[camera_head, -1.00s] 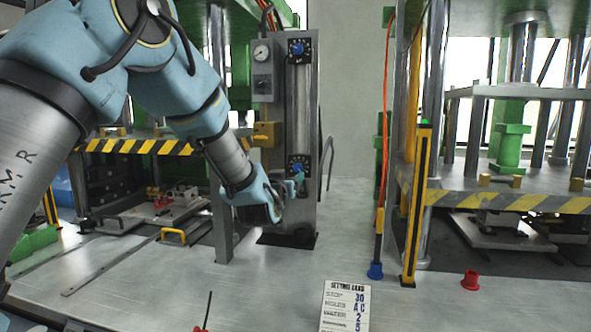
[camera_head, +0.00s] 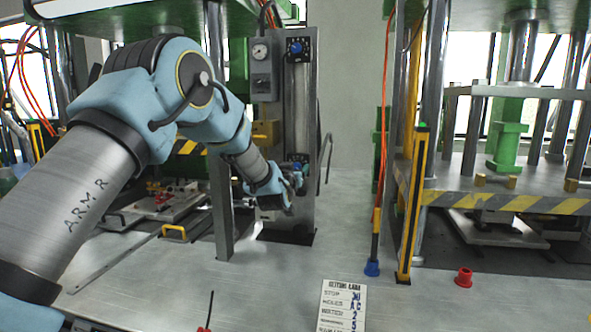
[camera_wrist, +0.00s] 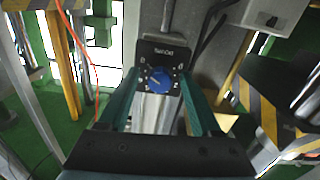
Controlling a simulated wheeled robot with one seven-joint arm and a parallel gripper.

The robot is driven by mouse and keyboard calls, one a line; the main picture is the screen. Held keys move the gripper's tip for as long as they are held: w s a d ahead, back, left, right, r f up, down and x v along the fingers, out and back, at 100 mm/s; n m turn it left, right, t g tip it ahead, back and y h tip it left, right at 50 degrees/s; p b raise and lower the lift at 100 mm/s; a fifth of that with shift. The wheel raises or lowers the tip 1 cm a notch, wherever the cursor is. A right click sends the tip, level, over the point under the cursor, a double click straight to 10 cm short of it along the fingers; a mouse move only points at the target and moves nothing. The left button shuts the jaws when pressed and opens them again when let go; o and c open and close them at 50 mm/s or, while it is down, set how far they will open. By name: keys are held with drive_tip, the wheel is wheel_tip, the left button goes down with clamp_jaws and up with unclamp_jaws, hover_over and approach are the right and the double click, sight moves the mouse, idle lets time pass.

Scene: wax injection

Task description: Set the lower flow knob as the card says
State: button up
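The lower flow knob is blue, on a dark dial plate low on the grey flow panel (camera_head: 300,110); in the head view my gripper (camera_head: 297,182) is just below it and partly hides its plate. In the wrist view the blue knob (camera_wrist: 158,80) shows with its dial marks, too small to read surely. My gripper (camera_wrist: 159,76) is open, with its two teal fingers on either side of the knob in the picture. I cannot tell whether they touch it. The setting card (camera_head: 342,305) lies on the bench; its text is small and its bottom edge is cut off.
A grey post (camera_head: 219,180) stands left of the panel. A striped press (camera_head: 500,202), a blue cone (camera_head: 372,268) and a red cup (camera_head: 464,277) are to the right.

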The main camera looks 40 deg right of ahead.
clamp_jaws()
idle(0.3)
drive_tip(key=shift+f+n+b, duration=0.15)
drive_tip(key=shift+n+b, duration=0.15)
drive_tip(key=shift+b, duration=0.45)
drive_tip(key=shift+r+n+b, duration=0.2)
drive_tip(key=shift+n+b, duration=8.4)
drive_tip(key=shift+b, duration=2.55)
drive_tip(key=shift+o, duration=0.2)
unclamp_jaws()
